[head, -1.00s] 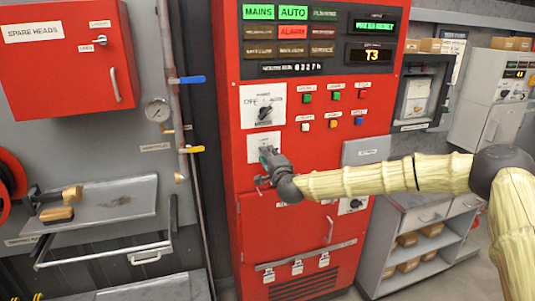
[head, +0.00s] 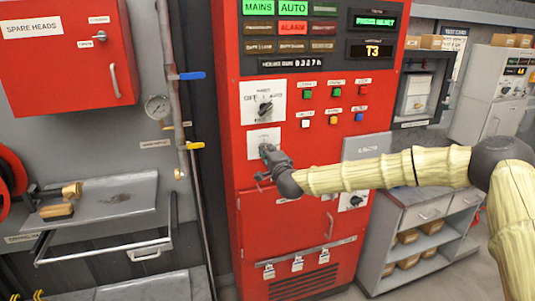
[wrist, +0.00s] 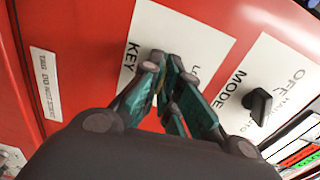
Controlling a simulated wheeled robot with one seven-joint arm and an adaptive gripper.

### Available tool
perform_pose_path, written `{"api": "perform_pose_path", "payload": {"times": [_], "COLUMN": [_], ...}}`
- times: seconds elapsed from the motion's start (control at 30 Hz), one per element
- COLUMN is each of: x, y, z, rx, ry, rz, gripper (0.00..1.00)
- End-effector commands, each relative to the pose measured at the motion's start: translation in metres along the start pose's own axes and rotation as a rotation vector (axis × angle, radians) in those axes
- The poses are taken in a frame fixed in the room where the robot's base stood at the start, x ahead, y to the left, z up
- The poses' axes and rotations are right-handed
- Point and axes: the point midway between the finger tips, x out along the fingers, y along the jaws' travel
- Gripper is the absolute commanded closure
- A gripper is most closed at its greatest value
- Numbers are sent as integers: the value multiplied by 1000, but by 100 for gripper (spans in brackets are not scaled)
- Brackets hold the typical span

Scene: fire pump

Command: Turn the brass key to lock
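The white key plate (wrist: 190,42), marked KEY, is on the red pump panel; it also shows in the head view (head: 264,137). My gripper (wrist: 167,62) is at the middle of this plate, with its teal fingers drawn close together. In the head view my gripper (head: 266,150) reaches the plate from the lower right. The brass key is almost wholly hidden by the fingers; only a small yellowish sliver (wrist: 155,98) shows between them. Its turn angle cannot be read.
The mode switch (wrist: 259,104), a black knob, sits close to the right of my gripper in the wrist view; in the head view the knob (head: 264,106) is just above. Coloured push buttons (head: 333,119) are to the right. A label (wrist: 46,84) is at the left.

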Motion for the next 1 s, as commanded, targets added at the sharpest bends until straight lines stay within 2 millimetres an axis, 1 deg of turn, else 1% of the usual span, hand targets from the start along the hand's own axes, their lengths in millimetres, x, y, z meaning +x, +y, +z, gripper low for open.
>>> {"api": "perform_pose_path", "payload": {"times": [0.03, 0.27, 1.0], "x": [0, 0, 0], "y": [3, 3, 3], "z": [1, 1, 1], "rx": [-25, -191, -894], "ry": [-1, -2, -1], "rz": [0, -3, -1], "gripper": [100, 100, 100]}}
